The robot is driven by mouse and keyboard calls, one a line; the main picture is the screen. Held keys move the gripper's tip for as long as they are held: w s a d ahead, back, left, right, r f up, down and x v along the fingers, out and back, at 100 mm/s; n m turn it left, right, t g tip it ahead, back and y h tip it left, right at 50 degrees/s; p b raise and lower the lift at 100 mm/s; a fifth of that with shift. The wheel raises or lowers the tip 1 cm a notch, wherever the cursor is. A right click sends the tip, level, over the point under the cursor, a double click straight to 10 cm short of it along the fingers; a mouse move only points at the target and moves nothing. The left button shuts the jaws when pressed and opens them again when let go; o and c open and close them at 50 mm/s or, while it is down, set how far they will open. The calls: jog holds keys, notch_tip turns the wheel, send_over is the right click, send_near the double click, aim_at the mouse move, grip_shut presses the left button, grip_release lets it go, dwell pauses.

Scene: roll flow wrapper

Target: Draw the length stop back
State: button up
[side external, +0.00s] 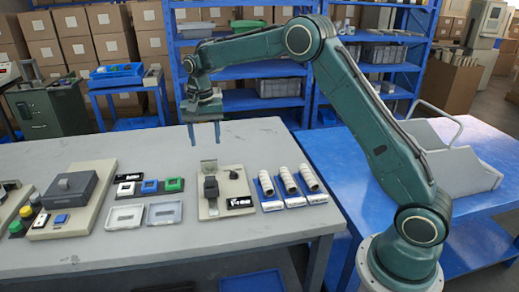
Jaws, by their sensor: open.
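My gripper (205,143) hangs above the grey table with its two fingers pointing down, apart and empty. Below it is a beige plate (235,183) carrying an upright metal tab (208,167), a dark block (211,188) and a black label (240,203). The dark block stands in front of the tab and may be the length stop; the label is too small to read. The fingers are above the tab and touch nothing.
White rolls (289,180) lie in blue holders right of the plate. The table front is clear.

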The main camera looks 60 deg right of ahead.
aim_at(210, 178)
jog(key=shift+f, duration=0.15)
notch_tip(210, 178, down, 14)
jog(key=shift+r, duration=0.25)
dwell(0.6)
